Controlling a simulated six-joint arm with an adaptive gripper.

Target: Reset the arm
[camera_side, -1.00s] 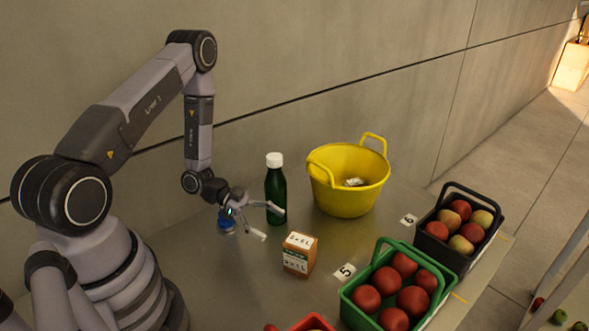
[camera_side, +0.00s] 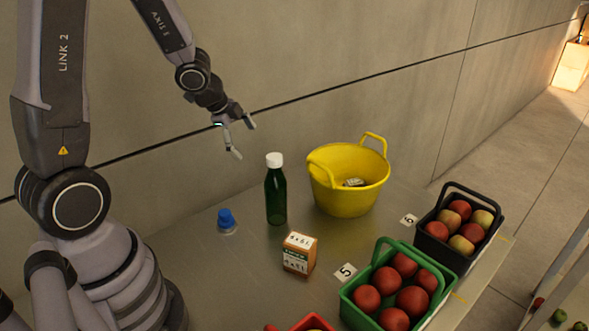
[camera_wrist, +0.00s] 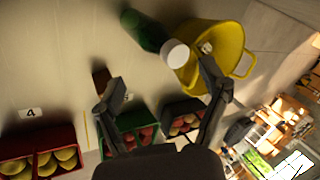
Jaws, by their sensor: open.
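My gripper (camera_side: 245,140) is open and empty in the side view. It hangs in the air above the table (camera_side: 203,262), up and to the left of the green bottle (camera_side: 276,196) with its white cap. In the wrist view my two fingers (camera_wrist: 162,92) are spread wide, and no object shows held between them. The bottle (camera_wrist: 146,33) is seen from above there, close to the yellow bucket (camera_wrist: 233,42).
A blue-capped item (camera_side: 226,221) and a small carton (camera_side: 299,254) stand near the bottle. A yellow bucket (camera_side: 340,195) holds a small item. A green crate (camera_side: 362,310) and a black crate (camera_side: 450,258) hold fruit. The wall is behind.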

